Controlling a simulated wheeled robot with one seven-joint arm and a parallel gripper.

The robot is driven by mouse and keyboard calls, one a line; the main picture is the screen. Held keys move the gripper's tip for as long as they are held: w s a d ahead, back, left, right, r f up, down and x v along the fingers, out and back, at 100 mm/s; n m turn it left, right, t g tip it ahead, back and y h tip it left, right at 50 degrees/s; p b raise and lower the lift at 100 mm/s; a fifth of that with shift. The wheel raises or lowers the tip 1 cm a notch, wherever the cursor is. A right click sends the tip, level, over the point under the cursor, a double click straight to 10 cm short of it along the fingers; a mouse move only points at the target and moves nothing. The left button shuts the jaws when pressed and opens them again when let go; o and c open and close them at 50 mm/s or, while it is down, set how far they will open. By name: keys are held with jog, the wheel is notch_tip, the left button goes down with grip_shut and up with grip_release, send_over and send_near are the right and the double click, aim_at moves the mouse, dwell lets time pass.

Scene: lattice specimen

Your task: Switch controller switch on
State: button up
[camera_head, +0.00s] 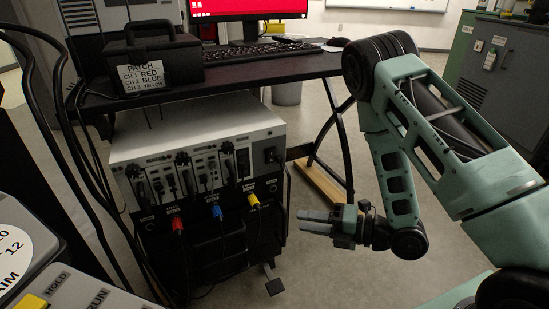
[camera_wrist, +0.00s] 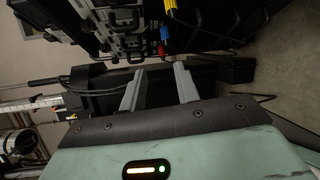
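The controller (camera_head: 195,138) is a pale metal box with a row of front modules, standing under the desk. A small dark element that looks like a switch (camera_head: 270,155) sits at the right end of its front; its position is too small to tell. Red (camera_head: 177,224), blue (camera_head: 215,211) and yellow (camera_head: 253,200) plugs hang along its lower front. My gripper (camera_head: 303,221) is to the right of the controller and lower, apart from it, with fingers pointing left. In the wrist view, my gripper (camera_wrist: 160,70) has its fingers spread and nothing between them. The controller's modules (camera_wrist: 125,20) show beyond.
The desk (camera_head: 225,73) overhangs the controller and bears a keyboard (camera_head: 245,52), a red monitor (camera_head: 250,8) and a black case with a patch label (camera_head: 146,75). Its black leg (camera_head: 345,150) stands right of the controller. Black cables (camera_head: 85,150) hang at left.

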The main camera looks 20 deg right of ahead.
jog(key=w+d+r+b, duration=0.1)
jog(key=w+d, duration=0.1)
jog(key=w+d+r+t+y+b, duration=0.1)
jog(key=w+d+r, duration=0.1)
jog(key=w+d+r+y, duration=0.1)
jog(key=w+d+r, duration=0.1)
jog(key=d, duration=0.1)
jog(key=shift+w+d+r+m+t+b, duration=0.1)
jog(key=shift+w+r+m+t+b, duration=0.1)
jog(key=shift+m+t+b, duration=0.15)
grip_shut()
jog(key=shift+d+r, duration=0.25)
jog(key=shift+r, duration=0.1)
jog(key=shift+w+a, duration=0.1)
jog(key=b, duration=0.2)
send_near(268, 153)
jog(key=a, duration=0.4)
jog(key=w, duration=0.1)
jog(key=w+b, duration=0.1)
jog(key=w, duration=0.1)
jog(key=shift+w+a+r, duration=0.15)
jog(key=shift+w+a, duration=0.05)
jog(key=shift+w, duration=0.1)
